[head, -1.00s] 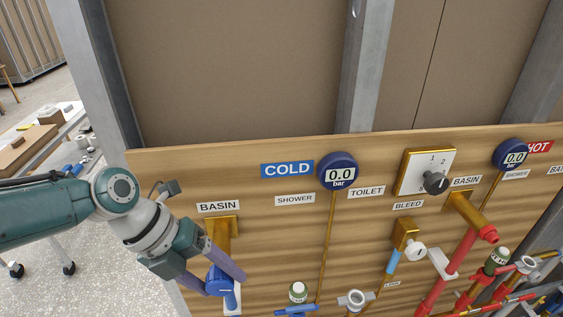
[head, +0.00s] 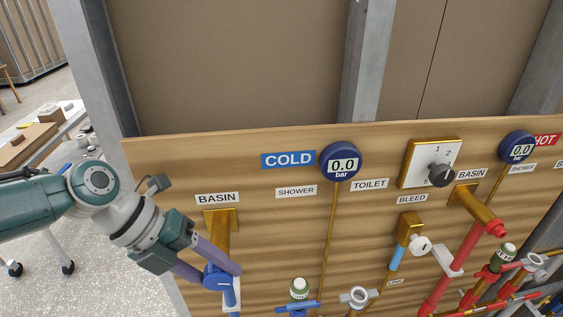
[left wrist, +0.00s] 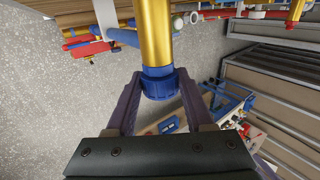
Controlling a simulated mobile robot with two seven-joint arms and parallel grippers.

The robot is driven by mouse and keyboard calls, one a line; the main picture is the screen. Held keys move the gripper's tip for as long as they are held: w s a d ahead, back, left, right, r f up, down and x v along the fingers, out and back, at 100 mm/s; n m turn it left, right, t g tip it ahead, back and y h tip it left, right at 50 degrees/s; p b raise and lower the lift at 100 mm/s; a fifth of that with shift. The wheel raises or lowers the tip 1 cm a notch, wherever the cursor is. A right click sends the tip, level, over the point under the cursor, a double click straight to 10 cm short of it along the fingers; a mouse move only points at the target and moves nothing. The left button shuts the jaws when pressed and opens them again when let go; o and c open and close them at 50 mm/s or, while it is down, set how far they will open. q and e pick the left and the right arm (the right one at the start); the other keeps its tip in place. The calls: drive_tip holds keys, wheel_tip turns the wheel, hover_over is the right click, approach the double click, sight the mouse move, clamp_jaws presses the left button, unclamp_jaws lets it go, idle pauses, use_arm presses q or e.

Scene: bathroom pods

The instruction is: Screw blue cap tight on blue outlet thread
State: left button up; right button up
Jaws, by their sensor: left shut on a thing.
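The blue cap (head: 217,279) is at the end of the brass basin outlet (head: 221,229) under the left BASIN label. In the left wrist view the blue cap (left wrist: 159,86) sits on the end of the brass pipe (left wrist: 154,32), in line with it; the thread is hidden. My left gripper (head: 222,277) has its two purple fingers on either side of the cap and is shut on it. The fingers also show in the left wrist view (left wrist: 160,98). How tightly the cap sits cannot be told. My right gripper is not in view.
The wooden board (head: 270,225) carries a cold gauge (head: 341,161) reading 0.0 bar, a selector dial (head: 441,175) and a bleed valve (head: 410,230). Red hot pipes (head: 459,254) are at right. A blue pipe (head: 230,294) runs below the cap.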

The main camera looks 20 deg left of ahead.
use_arm(q)
clamp_jaws()
drive_tip(key=shift+r+g+y+p, duration=0.15)
drive_tip(key=shift+g+y+p, duration=0.2)
drive_tip(key=shift+p, duration=0.2)
drive_tip(key=shift+w+d+g+y+p, duration=0.1)
drive_tip(key=shift+g+y+p, duration=0.2)
drive_tip(key=shift+y, duration=0.55)
drive_tip(key=shift+g+y, duration=0.25)
drive_tip(key=shift+y, duration=0.05)
